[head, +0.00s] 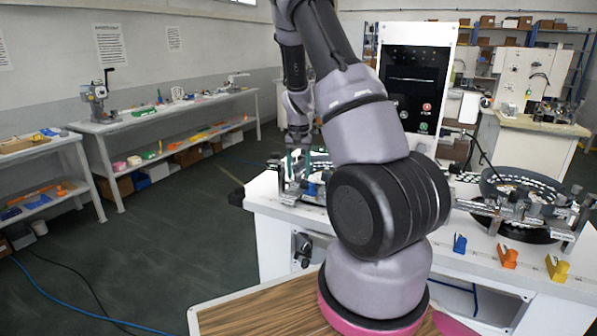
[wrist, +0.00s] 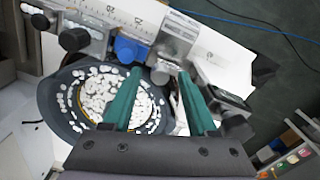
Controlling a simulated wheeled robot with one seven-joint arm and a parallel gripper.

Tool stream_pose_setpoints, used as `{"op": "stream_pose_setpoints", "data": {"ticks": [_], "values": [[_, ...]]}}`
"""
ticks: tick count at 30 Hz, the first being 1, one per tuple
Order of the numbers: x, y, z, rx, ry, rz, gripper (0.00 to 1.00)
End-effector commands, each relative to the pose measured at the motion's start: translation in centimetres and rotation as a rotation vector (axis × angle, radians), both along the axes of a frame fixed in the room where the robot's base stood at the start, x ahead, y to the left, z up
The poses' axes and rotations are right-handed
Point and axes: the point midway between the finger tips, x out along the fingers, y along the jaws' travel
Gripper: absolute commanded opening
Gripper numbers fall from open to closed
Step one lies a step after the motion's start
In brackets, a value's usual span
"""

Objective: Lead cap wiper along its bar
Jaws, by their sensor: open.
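In the wrist view, a pale bar with ruler-like marks (wrist: 110,14) crosses above a dark round bowl (wrist: 48,100) holding many small white caps. A blue block (wrist: 131,50) sits by the bar, beside a clear or metallic block (wrist: 178,36). I cannot tell for certain which of these is the cap wiper. My gripper (wrist: 160,72) has two green fingers, spread apart and reaching over the bowl toward the blocks; nothing shows held between them. In the head view my arm hides much of this work spot.
A second round feeder (head: 522,184) stands at the right of the white bench. Blue (head: 460,243), orange (head: 507,256) and yellow (head: 557,268) pieces line its front edge. A tall panel with buttons (head: 412,85) rises behind my arm. Open floor lies left, before the shelves.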

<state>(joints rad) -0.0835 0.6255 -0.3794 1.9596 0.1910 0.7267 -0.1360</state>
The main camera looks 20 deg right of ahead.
Motion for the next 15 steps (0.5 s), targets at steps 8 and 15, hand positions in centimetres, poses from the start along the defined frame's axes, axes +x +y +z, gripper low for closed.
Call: {"op": "stream_pose_setpoints", "data": {"ticks": [8, 15], "values": [[0.01, -0.01, -0.24, -0.001, -0.001, 0.0, 0.58], [0.01, -0.01, -0.21, -0.001, -0.001, -0.001, 0.0]]}}
